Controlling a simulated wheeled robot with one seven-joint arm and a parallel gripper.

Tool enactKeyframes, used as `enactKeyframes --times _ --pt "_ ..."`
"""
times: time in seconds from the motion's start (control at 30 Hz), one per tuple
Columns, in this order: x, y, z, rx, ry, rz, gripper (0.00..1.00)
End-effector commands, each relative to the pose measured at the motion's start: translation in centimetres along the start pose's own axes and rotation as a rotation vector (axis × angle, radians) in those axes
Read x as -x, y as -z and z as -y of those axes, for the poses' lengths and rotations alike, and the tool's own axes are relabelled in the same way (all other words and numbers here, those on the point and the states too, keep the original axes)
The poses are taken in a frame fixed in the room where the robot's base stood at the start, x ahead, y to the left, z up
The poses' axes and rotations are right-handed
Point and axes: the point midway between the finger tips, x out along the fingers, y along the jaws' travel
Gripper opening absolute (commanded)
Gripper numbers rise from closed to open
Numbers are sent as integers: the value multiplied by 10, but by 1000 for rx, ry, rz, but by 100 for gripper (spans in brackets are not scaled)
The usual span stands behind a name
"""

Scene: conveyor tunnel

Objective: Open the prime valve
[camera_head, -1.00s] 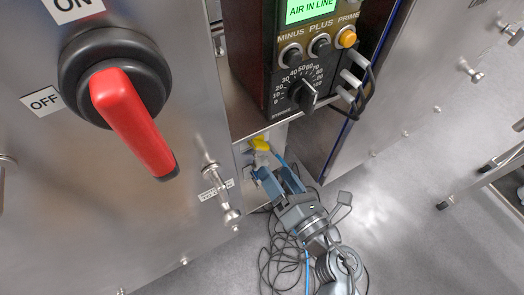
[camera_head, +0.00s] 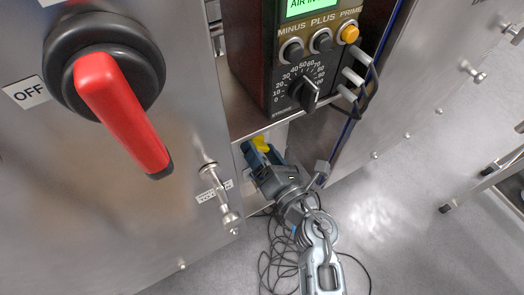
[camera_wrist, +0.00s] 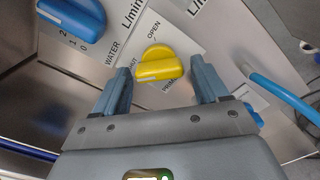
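The prime valve is a yellow knob (camera_wrist: 158,64) on a white label plate in the wrist view. The word OPEN is printed above it, and other lettering beside it is partly hidden. In the head view the yellow knob (camera_head: 262,143) shows below the pump box. My gripper (camera_wrist: 163,82) is open, with one blue finger on each side of the knob. Gaps show between the fingers and the knob, and I cannot see contact. In the head view my gripper (camera_head: 257,155) is at the knob, its fingertips partly hidden.
A blue knob (camera_wrist: 75,18) labelled WATER sits left of the yellow one. A blue hose (camera_wrist: 285,92) runs at the right. A pump box (camera_head: 305,60) hangs above my gripper. A red switch (camera_head: 122,112) is at the left. Cables (camera_head: 275,255) lie on the floor.

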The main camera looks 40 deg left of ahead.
Motion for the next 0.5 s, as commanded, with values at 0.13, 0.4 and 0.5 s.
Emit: enactKeyframes --times 0.13,0.4,0.5 --pt "0 0 0 0 0 0 59" --pt "0 0 0 0 0 0 33" --pt "0 0 0 0 0 0 23"
